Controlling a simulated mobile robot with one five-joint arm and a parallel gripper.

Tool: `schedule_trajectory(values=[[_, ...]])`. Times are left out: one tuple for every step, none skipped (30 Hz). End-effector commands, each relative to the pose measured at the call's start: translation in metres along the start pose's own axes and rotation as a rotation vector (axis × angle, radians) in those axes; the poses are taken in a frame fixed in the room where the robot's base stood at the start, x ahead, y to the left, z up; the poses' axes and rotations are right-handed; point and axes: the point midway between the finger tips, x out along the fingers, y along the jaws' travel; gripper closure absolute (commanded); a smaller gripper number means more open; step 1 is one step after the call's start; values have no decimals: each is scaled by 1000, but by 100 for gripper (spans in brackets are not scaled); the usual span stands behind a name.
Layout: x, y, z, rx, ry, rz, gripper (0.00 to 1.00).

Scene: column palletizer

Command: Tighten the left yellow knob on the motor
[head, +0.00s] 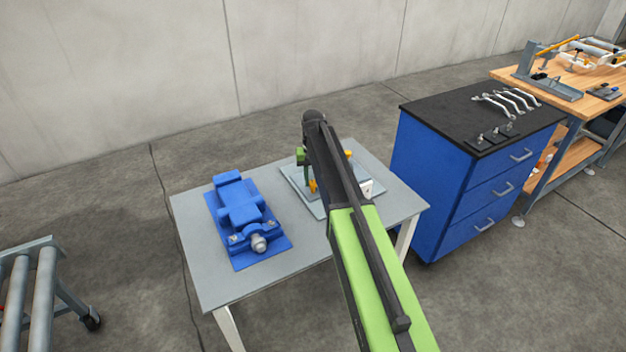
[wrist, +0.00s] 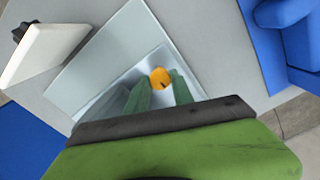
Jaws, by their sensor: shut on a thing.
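A yellow knob (wrist: 160,77) shows in the wrist view between the green fingertips of my gripper (wrist: 160,86), which is shut on it. In the head view the left yellow knob (head: 312,187) shows just below my gripper (head: 309,178). A second yellow part (head: 348,154) shows to the right of my arm. Both are over a light grey plate (head: 298,186) on the table. My arm hides most of the motor in the head view, and my gripper covers much of it in the wrist view.
A blue vise (head: 240,210) stands on the grey table (head: 210,275) left of the plate. A white part (head: 366,187) is at the plate's right side. A blue drawer cabinet (head: 440,180) and a wooden workbench (head: 575,85) stand to the right. A roller stand (head: 35,270) is at far left.

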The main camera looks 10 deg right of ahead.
Motion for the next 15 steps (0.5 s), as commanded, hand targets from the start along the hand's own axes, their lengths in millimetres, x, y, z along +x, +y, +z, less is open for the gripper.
schedule_trajectory(values=[[0, 0, 0, 0, 0, 0, 100], [0, 0, 0, 0, 1, 0, 68], [0, 0, 0, -1, 1, 0, 63], [0, 0, 0, -1, 0, 0, 59], [0, 0, 0, -1, 0, 0, 55], [0, 0, 0, -1, 0, 0, 50], [0, 0, 0, -1, 0, 0, 50], [0, 0, 0, -1, 0, 0, 50], [0, 0, 0, -1, 0, 0, 50], [0, 0, 0, -1, 0, 0, 50], [0, 0, 0, -1, 0, 0, 50], [0, 0, 0, -1, 0, 0, 50], [0, 0, 0, -1, 0, 0, 50], [0, 0, 0, -1, 0, 0, 50], [-1, 0, 0, -1, 0, 0, 50]])
